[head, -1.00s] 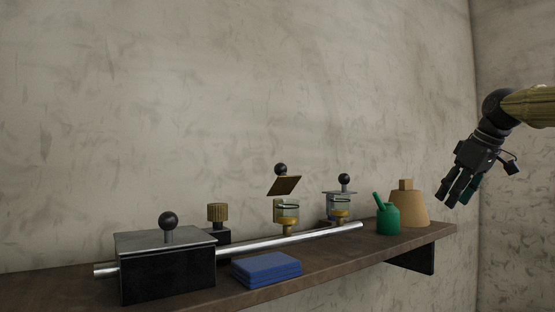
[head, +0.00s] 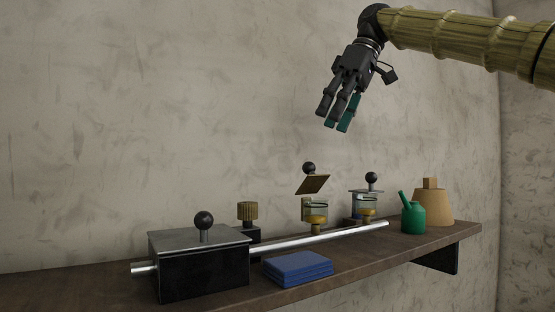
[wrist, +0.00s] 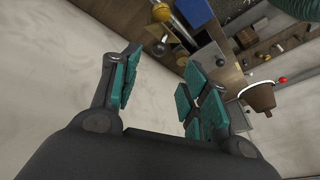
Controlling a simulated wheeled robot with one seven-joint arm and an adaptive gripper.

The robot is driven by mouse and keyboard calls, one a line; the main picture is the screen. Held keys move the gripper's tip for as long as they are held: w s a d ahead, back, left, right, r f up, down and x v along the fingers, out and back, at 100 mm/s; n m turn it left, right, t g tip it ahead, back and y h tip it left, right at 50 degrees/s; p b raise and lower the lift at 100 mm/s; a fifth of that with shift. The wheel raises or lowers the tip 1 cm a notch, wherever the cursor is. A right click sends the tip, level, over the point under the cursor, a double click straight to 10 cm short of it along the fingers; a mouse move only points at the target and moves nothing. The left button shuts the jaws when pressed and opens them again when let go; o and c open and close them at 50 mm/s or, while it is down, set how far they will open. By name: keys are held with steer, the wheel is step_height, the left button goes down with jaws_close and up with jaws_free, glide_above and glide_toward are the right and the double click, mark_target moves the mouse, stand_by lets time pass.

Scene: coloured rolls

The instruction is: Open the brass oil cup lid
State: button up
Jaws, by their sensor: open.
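Two small glass cups with brass-coloured bases stand on the shelf in the head view. The left cup (head: 315,213) has a brass-coloured lid (head: 313,184) with a black ball knob (head: 309,168); this lid is tilted steeply, with a gap to the cup below. The right cup (head: 368,206) has a flat grey lid (head: 367,191) with a black ball knob (head: 371,177), lying level on it. My gripper (head: 336,118) is open and empty, pointing down, well above the two cups and apart from them. Its green-padded fingers stand apart in the wrist view (wrist: 155,92).
On the shelf (head: 215,297) are a black box (head: 200,275) with a knobbed grey lid, a blue stack (head: 297,267), a brass knurled knob (head: 247,211), a long metal rod (head: 320,235), a green oil can (head: 413,217) and a tan tapered block (head: 434,207). The air around my gripper is clear.

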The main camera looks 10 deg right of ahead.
mark_target(308, 176)
steer(key=p+x, duration=0.3)
steer(key=x, duration=0.7)
steer(key=shift+a+f, duration=0.1)
steer(key=shift+f, duration=0.25)
jaws_close()
steer(key=shift+w, duration=0.1)
